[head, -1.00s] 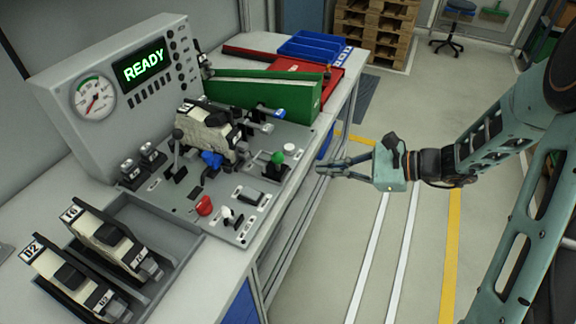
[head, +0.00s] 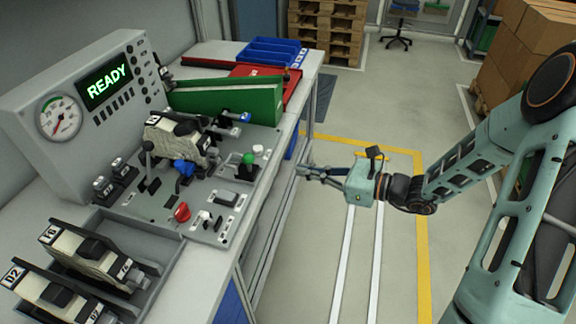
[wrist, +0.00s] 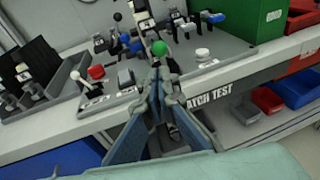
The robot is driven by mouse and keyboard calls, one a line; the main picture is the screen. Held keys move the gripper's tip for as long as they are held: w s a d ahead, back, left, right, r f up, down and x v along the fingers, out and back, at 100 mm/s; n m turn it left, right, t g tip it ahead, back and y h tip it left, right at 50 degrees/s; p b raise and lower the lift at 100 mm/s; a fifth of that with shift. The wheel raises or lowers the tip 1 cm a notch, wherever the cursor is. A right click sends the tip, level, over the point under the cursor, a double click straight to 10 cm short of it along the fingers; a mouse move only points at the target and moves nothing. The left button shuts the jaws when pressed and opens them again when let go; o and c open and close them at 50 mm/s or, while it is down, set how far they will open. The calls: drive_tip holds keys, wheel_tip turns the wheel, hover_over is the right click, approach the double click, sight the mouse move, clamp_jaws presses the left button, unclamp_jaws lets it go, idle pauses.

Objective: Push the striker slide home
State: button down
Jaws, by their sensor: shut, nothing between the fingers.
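The test panel (head: 150,205) on the bench carries several controls. A cream and black latch unit (head: 180,140) sits on it with a blue clamp part (head: 184,168) in front. A blue-tipped slide or plunger (head: 238,117) lies behind and right. A green knob (head: 248,158) stands on a black base near the panel's right edge; it also shows in the wrist view (wrist: 159,48). No label tells me which part is the striker slide. My gripper (head: 302,171) is shut and empty, right of the panel and apart from it. In the wrist view the fingers (wrist: 160,80) point toward the green knob.
A console (head: 90,110) reading READY, with a gauge, stands behind the panel. A tray (head: 150,270) with two latch units is at front left. A green box (head: 235,103), red tray and blue bin (head: 272,50) are beyond.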

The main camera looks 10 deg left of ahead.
approach(247, 158)
drive_tip(key=a, duration=0.1)
drive_tip(key=w+a+f, duration=0.1)
drive_tip(key=a, duration=0.1)
drive_tip(key=w+a+f+p, duration=0.1)
drive_tip(key=a, duration=0.1)
drive_tip(key=shift+w+f, duration=0.2)
drive_tip(key=shift+w, duration=0.05)
drive_tip(key=a+b, duration=0.2)
drive_tip(key=a, duration=0.3)
drive_tip(key=shift+w+a, duration=0.15)
drive_tip(key=shift+a, duration=0.15)
drive_tip(key=shift+d+r, duration=0.2)
drive_tip(key=shift+d, duration=0.2)
drive_tip(key=v, duration=1.3)
drive_tip(key=shift+d, duration=0.15)
